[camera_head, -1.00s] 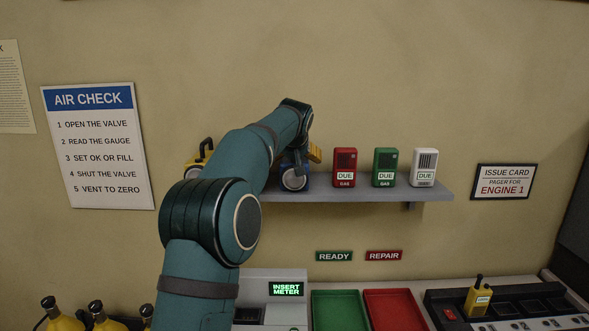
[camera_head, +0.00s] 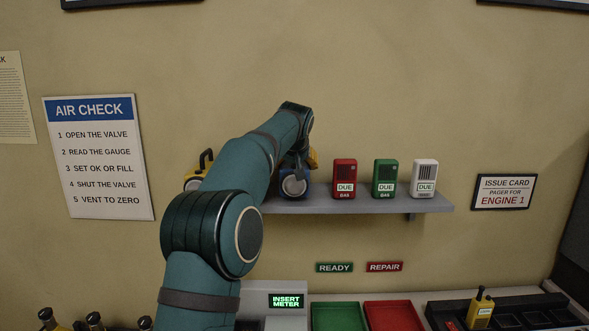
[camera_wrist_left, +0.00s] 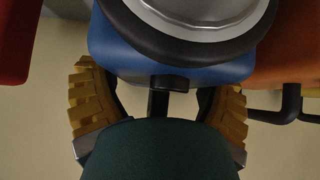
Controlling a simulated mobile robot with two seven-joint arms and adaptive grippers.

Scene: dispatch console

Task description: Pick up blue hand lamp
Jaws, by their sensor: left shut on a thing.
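The blue hand lamp (camera_head: 293,185), with a round pale lens and dark rim, is at the left part of the wall shelf (camera_head: 350,205). My left gripper (camera_head: 304,160) is at the lamp's top, partly hidden by my own arm. In the left wrist view, the blue body of the lamp (camera_wrist_left: 170,68) fills the top. The yellow ridged fingers of my left gripper (camera_wrist_left: 158,105) lie either side of its dark handle and are shut on it. I cannot tell whether the lamp's base touches the shelf. My right gripper is not in view.
Red (camera_head: 345,178), green (camera_head: 385,178) and white (camera_head: 424,178) meters stand to the lamp's right. A yellow lamp (camera_head: 196,180) is to its left, partly behind my arm. In the left wrist view, an orange thing (camera_wrist_left: 288,55) is close on the right. The wall above is clear.

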